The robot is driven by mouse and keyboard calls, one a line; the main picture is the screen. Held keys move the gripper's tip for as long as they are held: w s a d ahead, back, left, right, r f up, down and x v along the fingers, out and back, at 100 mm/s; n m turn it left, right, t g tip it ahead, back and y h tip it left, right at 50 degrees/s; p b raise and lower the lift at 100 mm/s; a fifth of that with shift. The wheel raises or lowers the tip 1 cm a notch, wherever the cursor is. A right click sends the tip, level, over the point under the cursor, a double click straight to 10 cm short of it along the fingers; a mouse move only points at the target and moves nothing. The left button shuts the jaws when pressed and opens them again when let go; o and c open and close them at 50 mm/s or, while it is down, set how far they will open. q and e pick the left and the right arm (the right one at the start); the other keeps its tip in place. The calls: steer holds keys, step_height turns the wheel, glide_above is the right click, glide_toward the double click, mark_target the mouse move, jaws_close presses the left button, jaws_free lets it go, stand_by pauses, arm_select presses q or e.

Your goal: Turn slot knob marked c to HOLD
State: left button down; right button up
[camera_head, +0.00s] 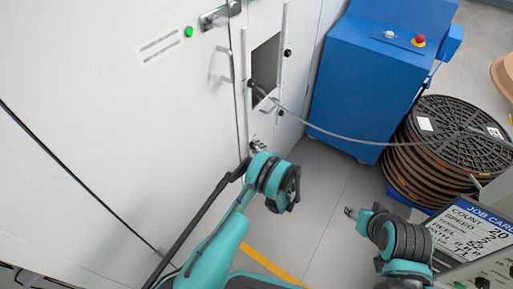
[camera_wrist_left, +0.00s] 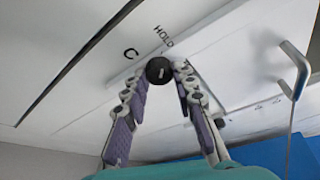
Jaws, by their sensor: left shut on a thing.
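In the left wrist view, the round black knob (camera_wrist_left: 158,70) sits on a white panel. The letter C (camera_wrist_left: 131,53) is printed to its upper left and the word HOLD (camera_wrist_left: 164,37) just above it. A short pale mark on the knob's face appears to slant up toward the right; its exact setting is hard to read. My left gripper (camera_wrist_left: 160,77) has its fingers on both sides of the knob and is shut on it. In the head view, my left gripper (camera_head: 257,147) is against the white panel, and the knob is hidden there. My right gripper (camera_head: 350,212) is over the floor, away from the panel.
A square opening (camera_head: 265,64) with a cable and dark knobs stands above my left gripper. A blue cabinet (camera_head: 362,85) and a stack of dark reels (camera_head: 440,150) are at the right. A job card screen (camera_head: 468,232) is at lower right. Grey floor lies between.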

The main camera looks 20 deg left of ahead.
arm_select(q)
steer(key=c, duration=1.2)
jaws_free()
steer(key=v, duration=0.7)
steer(key=shift+d, duration=0.2)
steer(key=shift+s, duration=0.15)
